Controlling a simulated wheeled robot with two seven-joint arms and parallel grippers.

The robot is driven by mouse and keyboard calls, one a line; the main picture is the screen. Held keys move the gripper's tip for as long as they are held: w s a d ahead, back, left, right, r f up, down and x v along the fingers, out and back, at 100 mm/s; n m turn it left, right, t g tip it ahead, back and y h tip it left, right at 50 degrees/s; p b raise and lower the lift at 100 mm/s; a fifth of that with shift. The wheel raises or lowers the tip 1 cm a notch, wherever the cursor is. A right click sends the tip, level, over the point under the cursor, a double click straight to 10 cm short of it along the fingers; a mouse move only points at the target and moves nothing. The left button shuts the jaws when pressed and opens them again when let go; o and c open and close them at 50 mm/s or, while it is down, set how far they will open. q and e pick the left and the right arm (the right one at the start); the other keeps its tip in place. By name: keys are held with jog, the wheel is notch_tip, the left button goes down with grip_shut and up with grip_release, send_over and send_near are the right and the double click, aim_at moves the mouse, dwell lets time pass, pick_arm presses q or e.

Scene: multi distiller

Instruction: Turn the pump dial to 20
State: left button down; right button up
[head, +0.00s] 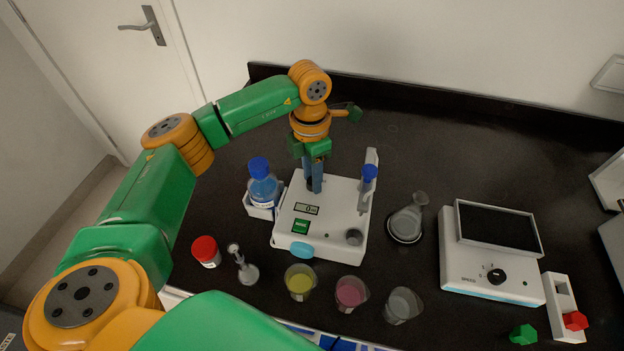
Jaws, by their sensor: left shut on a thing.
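The white pump unit (338,205) stands at the centre of the bench, with a small display (306,209) and a green label on its top. The display's reading is too small to be sure of. My left gripper (312,188) points straight down at the back of the unit's top, its blue fingers shut around a dark round dial (309,184). The fingers hide most of the dial, so its setting cannot be read. My right gripper is not in view.
A blue-capped bottle (262,188) stands left of the unit and a blue-topped tube (367,184) at its right. Several beakers line the front, with a flask (407,222) to the right. A white device with a black knob (496,276) stands further right. The back bench is clear.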

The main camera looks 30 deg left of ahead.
pick_arm(q)
jog(key=m+b, duration=0.1)
jog(key=m, duration=0.4)
jog(key=shift+w+b, duration=0.1)
jog(key=shift+b, duration=0.3)
jog(key=m+b, duration=0.1)
jog(key=m, duration=0.4)
jog(key=shift+d, duration=0.1)
jog(key=shift+m, duration=0.3)
jog(key=c, duration=0.5)
grip_release()
jog(key=shift+c, duration=0.2)
jog(key=shift+r, duration=0.3)
jog(key=r, duration=0.3)
jog(key=r+b, duration=0.1)
jog(key=r, duration=0.2)
jog(key=shift+w+d+r, duration=0.1)
jog(key=shift+w+r, duration=0.1)
